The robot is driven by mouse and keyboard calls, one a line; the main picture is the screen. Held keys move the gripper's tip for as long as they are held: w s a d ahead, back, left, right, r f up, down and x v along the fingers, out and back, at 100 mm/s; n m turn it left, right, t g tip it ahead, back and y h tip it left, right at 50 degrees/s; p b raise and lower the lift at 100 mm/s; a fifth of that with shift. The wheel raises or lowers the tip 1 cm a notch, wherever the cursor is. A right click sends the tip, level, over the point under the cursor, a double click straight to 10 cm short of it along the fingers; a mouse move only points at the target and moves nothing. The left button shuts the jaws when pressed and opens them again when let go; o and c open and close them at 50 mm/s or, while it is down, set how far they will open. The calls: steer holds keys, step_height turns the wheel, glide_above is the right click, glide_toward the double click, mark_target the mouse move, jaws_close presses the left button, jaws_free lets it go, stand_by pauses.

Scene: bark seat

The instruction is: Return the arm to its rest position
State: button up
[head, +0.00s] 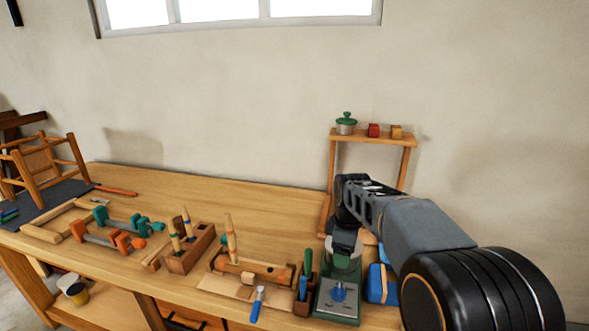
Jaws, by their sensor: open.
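My arm reaches in from the lower right over the right end of the wooden workbench (270,205). My gripper (345,243) is at the arm's far end, low in front of the small shelf stand (372,138). It is open, and I see nothing held in it. The fingertips are small and partly hidden by the arm's own links. Just below it in the picture stands a green device with a grey plate (338,296); I cannot tell how far apart they are.
A blue item (377,284) lies beside the arm. A green-lidded pot (346,124) and two small blocks stand on the shelf. Wooden tool holders (190,250), clamps (105,236) and a small chair (45,168) fill the left. The bench's back middle is clear.

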steer(key=s+f+m+t, duration=0.1)
steer(key=s+m+t, duration=0.2)
steer(key=s+m, duration=1)
steer(key=s, duration=0.4)
steer(key=shift+s+f+t, duration=0.25)
steer(key=shift+f+t, duration=0.05)
